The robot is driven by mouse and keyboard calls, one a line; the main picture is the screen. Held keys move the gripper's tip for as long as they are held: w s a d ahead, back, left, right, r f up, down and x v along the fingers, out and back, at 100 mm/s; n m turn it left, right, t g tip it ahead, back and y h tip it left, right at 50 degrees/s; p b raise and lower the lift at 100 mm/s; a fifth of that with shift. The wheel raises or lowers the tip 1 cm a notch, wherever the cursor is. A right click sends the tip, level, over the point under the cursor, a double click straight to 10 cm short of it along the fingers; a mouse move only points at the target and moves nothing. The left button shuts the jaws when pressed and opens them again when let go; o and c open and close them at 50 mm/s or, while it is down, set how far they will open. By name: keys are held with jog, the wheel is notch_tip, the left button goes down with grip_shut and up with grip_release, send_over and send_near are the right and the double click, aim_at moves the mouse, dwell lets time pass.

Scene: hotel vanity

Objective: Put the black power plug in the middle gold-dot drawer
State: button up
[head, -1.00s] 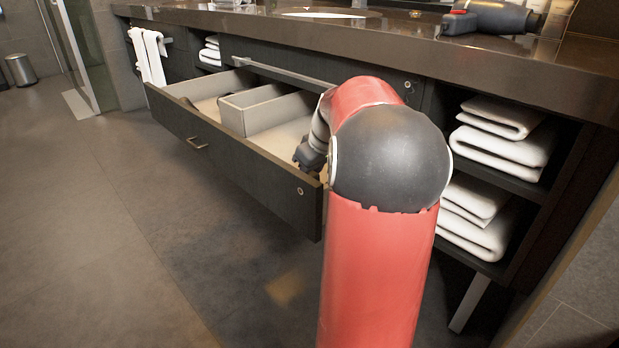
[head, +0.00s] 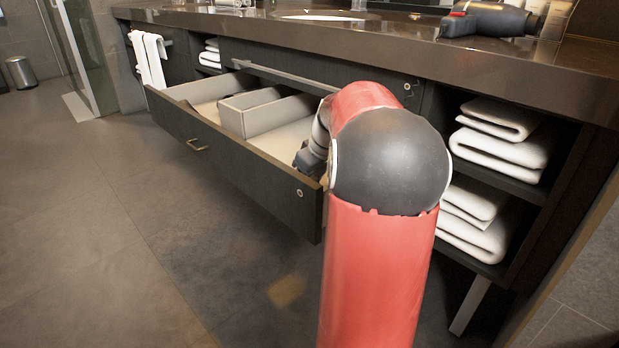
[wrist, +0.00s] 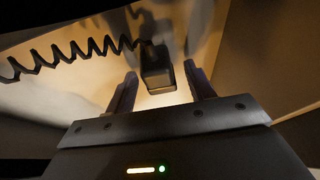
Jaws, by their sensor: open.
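The black power plug (wrist: 157,70) is in the wrist view, with a coiled black cord (wrist: 75,50) running off to the left. It lies ahead of my gripper (wrist: 160,74), in line with the gap between the two fingertips. The fingers are open and do not appear closed on it. In the head view the drawer (head: 230,160) is pulled out, with a small round dot on its front at the right end. My wrist reaches down into its right compartment. My fingers and the plug are hidden there behind my arm and the drawer front.
A pale divider box (head: 245,118) splits the drawer. Folded towels (head: 500,145) fill the shelves on the right. A hair dryer (head: 490,20) lies on the dark countertop (head: 400,45).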

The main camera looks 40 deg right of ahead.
jog(key=p+v, duration=0.2)
jog(key=v, duration=1)
jog(key=shift+r, duration=0.2)
